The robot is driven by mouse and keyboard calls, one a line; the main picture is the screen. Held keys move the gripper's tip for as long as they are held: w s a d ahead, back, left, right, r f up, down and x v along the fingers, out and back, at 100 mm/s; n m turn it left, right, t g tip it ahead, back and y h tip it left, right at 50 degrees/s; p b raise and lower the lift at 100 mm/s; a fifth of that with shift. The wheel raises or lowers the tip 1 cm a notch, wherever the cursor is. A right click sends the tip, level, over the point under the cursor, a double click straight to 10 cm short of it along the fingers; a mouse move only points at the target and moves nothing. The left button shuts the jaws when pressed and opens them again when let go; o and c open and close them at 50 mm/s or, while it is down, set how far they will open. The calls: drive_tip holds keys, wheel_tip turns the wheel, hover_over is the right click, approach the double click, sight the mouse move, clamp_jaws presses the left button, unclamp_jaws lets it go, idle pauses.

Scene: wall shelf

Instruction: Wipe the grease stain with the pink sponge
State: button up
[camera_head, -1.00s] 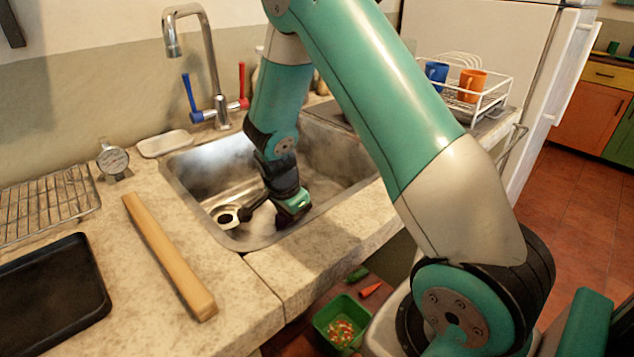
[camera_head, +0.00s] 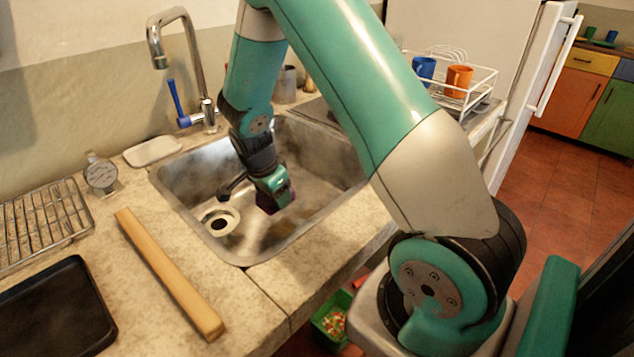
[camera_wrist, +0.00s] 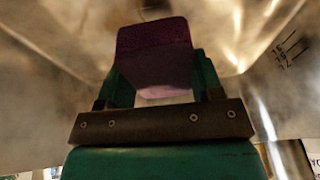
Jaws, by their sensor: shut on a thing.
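My gripper (camera_head: 272,192) is inside the steel sink (camera_head: 320,170), above its floor and a little right of the drain. It is shut on the pink sponge (camera_wrist: 154,55), which sits between the two green fingers in the wrist view. The sponge looks dark purple-pink on top with a paler end near the gripper. In the head view only a dark sliver of the sponge (camera_head: 266,205) shows under the gripper. I cannot make out a grease stain with certainty; the sink walls look cloudy and patchy.
A wooden bar (camera_head: 170,273), a black tray (camera_head: 55,310), a wire rack (camera_head: 40,225) and a dial gauge (camera_head: 100,173) lie on the counter left of the sink. The faucet (camera_head: 190,60) stands behind it. A dish rack (camera_head: 470,95) with mugs is at the right.

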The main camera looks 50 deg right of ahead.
drive_tip(key=shift+r+p, duration=0.95)
drive_tip(key=shift+r, duration=0.65)
